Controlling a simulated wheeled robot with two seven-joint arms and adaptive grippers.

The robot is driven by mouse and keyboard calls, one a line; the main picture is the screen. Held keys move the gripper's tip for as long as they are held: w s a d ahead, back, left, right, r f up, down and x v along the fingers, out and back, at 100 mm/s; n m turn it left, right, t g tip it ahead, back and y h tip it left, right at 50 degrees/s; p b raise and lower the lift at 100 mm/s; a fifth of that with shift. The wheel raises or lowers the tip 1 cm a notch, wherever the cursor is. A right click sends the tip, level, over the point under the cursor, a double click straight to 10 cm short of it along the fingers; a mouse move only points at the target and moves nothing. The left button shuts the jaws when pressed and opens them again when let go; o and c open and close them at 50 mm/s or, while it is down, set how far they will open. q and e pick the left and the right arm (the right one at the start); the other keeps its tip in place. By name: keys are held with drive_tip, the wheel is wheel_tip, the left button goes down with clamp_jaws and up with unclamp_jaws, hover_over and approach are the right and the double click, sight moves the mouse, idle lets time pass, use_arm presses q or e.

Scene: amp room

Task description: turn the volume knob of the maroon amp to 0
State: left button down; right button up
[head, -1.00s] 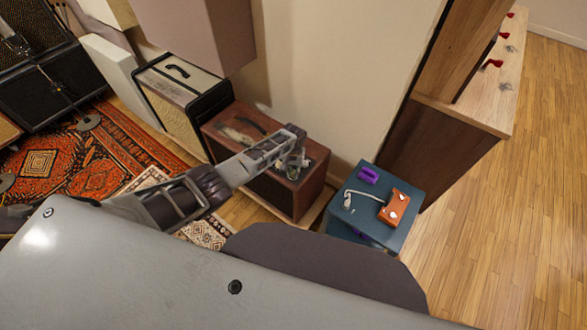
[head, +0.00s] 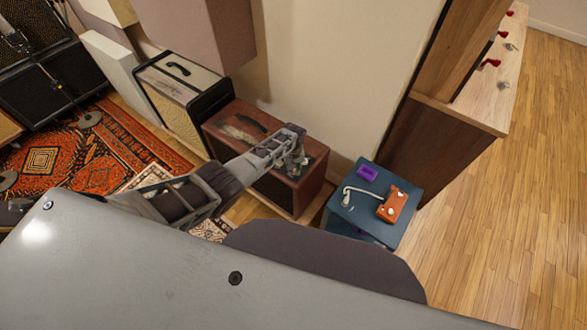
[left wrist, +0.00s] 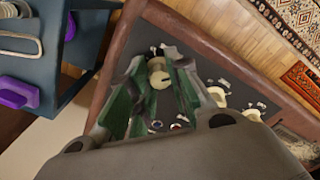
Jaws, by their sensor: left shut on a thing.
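The maroon amp (head: 313,188) stands against the wall at the middle of the head view. My left gripper (head: 296,163) reaches down onto the right part of its top. In the left wrist view, the dark control panel (left wrist: 213,72) carries several cream knobs in a row. My left gripper (left wrist: 156,84) is shut there on the end knob (left wrist: 159,77), one finger on each side of it. A dark pointer mark shows on that knob, but I cannot read the numbers around it. Two other cream knobs (left wrist: 218,97) are beside the gripper, apart from it. My right gripper is not in view.
A cream amp (head: 172,104) stands to the left. Wooden floor is clear at the right.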

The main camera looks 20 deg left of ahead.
use_arm(q)
drive_tip(key=c, duration=1.3)
unclamp_jaws()
drive_tip(key=shift+r, duration=0.1)
drive_tip(key=shift+r, duration=0.1)
wheel_tip(320, 180, up, 12)
drive_tip(key=shift+s+f, duration=0.1)
drive_tip(key=shift+f, duration=0.15)
idle(0.5)
